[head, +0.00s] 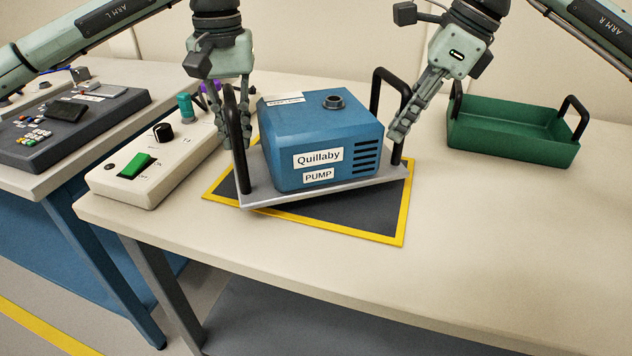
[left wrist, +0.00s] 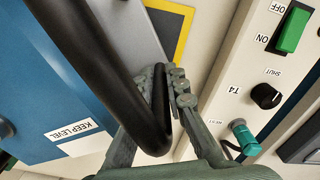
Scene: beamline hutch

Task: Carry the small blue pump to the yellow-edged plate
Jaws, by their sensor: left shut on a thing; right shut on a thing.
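The small blue pump (head: 318,140), labelled Quillaby, has a grey base (head: 330,194) with an upright black handle at each end. My left gripper (head: 226,128) is shut on the left handle (head: 242,150); the left wrist view shows its fingers (left wrist: 166,95) around the black bar (left wrist: 110,75). My right gripper (head: 402,125) is shut on the right handle (head: 378,85). The pump is over the yellow-edged plate (head: 350,222), turned relative to it, its front left corner overlapping the yellow border. The plate's back is hidden. I cannot tell whether the base touches the plate.
A white control box (head: 148,175) with a green switch and black knob stands close left of the plate. A green tray (head: 510,135) with black handles stands at the right. A grey console (head: 65,130) sits on the left table. The front right tabletop is clear.

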